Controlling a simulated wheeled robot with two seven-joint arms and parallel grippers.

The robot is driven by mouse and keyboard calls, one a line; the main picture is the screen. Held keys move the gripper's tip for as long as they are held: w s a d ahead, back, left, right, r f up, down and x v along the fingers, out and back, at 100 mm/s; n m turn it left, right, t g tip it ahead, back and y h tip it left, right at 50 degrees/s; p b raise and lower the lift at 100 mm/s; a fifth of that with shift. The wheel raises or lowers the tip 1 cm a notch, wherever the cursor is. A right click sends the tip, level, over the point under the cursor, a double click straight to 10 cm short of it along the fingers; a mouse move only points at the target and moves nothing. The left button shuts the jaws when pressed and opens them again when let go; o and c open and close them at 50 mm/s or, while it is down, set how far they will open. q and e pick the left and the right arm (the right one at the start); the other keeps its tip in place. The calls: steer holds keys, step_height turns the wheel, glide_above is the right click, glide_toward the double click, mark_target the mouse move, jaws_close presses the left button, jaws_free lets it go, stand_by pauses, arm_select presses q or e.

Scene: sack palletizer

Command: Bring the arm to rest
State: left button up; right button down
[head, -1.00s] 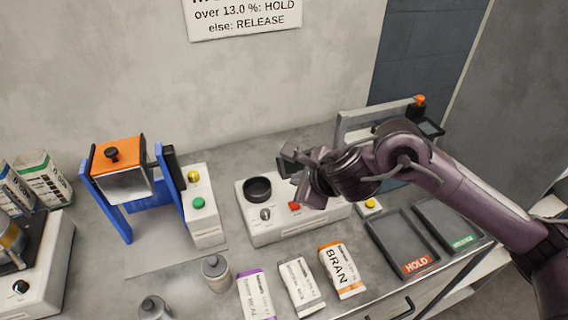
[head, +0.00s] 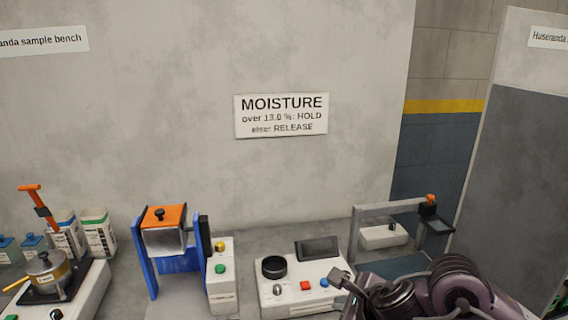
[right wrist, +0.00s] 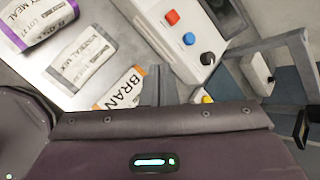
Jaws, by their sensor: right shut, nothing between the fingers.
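My right arm comes in from the lower right of the head view. Its gripper (head: 342,280) is shut and empty, in front of the right end of the white moisture meter (head: 290,290). In the right wrist view the shut fingers (right wrist: 158,86) show beside the BRAN bag (right wrist: 124,88), with nothing held. The meter (right wrist: 172,45) is above them there, with its red and blue buttons and black knob uncovered. I cannot tell the gripper's exact height over the bench. My left gripper is not in view.
A grey frame (head: 356,235) with an orange-topped part stands behind my arm. A blue stand with an orange-topped box (head: 165,232) is left of the meter. Meal (right wrist: 40,22) and mineral mix (right wrist: 84,60) bags lie near my right gripper.

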steer(key=s+a+m+t+y, duration=0.1)
steer(key=s+a+m, duration=0.4)
steer(key=m, duration=0.8)
steer(key=s+d+f+m+g+h, duration=0.25)
steer(key=s+d+f+m, duration=0.5)
steer(key=m, duration=0.95)
steer(key=s+d+f+m+g+h, duration=0.3)
steer(key=s+d+f+m, duration=0.5)
steer(key=m, duration=1)
step_height(320, 180, down, 28)
steer(key=s+a+g+y, duration=0.1)
steer(key=s+a+g, duration=0.1)
steer(key=s, duration=0.1)
steer(key=s+d+f, duration=0.3)
steer(key=s+f, duration=1.5)
steer(key=s, duration=0.1)
steer(key=shift+d+n+g, duration=0.15)
steer(key=shift+n+g, duration=0.25)
steer(key=shift+g, duration=0.05)
